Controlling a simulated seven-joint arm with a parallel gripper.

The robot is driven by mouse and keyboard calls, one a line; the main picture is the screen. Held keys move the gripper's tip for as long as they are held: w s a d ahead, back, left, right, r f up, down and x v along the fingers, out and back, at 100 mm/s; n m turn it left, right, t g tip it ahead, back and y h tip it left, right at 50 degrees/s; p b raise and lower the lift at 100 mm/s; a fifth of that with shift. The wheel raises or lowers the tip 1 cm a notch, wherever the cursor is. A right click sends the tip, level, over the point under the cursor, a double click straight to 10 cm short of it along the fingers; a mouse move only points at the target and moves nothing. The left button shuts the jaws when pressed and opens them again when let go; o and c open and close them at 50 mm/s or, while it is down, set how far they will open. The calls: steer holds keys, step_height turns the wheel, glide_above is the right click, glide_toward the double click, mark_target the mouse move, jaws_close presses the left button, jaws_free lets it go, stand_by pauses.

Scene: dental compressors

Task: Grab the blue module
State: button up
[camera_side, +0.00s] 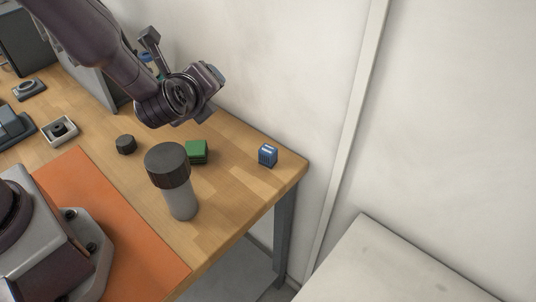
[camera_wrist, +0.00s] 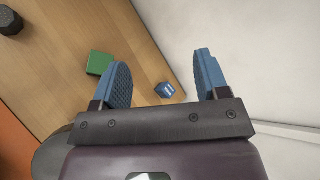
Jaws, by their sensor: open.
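The blue module (camera_side: 267,156) is a small blue block with white markings on top. It sits near the right corner of the wooden table in the side view. In the wrist view the blue module (camera_wrist: 166,90) shows low between the fingers, closer to the left one. My gripper (camera_wrist: 162,75) is open, with two blue ridged fingers spread apart and nothing held. In the side view my gripper (camera_side: 213,75) is above the table, up and to the left of the module, and its fingers are mostly hidden.
A green block (camera_side: 197,152) lies left of the module. A grey cylinder with a dark cap (camera_side: 168,165) stands in front of it. A dark knob (camera_side: 126,144) is farther left. A white wall (camera_side: 290,60) rises behind the table (camera_side: 240,205). The wood around the module is clear.

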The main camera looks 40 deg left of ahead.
steer(key=d+f+m+t+h, duration=0.2)
steer(key=d+f+m+h, duration=0.3)
steer(key=d+f+m, duration=0.45)
steer(key=m+t, duration=0.1)
steer(key=m, duration=0.3)
glide_toward(264, 155)
steer(key=shift+x, duration=1)
steer(key=shift+m, duration=0.25)
steer(key=x, duration=0.7)
steer(key=shift+w, duration=0.3)
steer(key=shift+c, duration=0.5)
steer(key=shift+t, duration=0.3)
steer(key=c, duration=0.9)
